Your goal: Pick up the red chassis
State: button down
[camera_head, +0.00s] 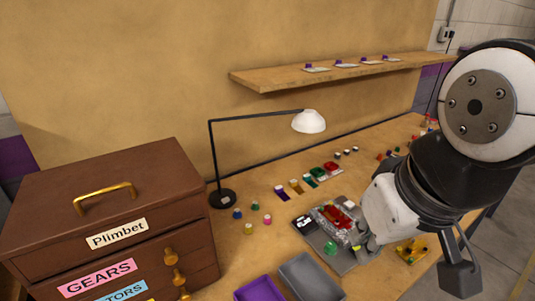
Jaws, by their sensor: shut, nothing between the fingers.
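A red part (326,217), which looks like the red chassis, lies on a grey tray (345,262) in the middle of the workbench, among clear and silvery parts. Its exact outline is too small to tell. My gripper (368,243) is low over the right side of this tray, to the right of and nearer than the red part. It is shut and empty. My arm's white and black links cover part of the tray's right side. Another red piece (331,168) lies farther back beside a green one.
A brown drawer cabinet (100,205) stands at the left, with a black lamp (222,198) behind the tray. Purple (262,289) and grey (312,277) bins sit in front. Small coloured pots (249,229) stand left of the tray. A shelf (300,78) hangs above.

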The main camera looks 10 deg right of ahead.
aim_at(329, 212)
jog(key=i+z, duration=0.2)
jog(key=z, duration=0.2)
jog(key=i+j+z, duration=0.1)
jog(key=z, duration=0.35)
jog(key=i+j, duration=0.05)
jog(key=i, duration=0.05)
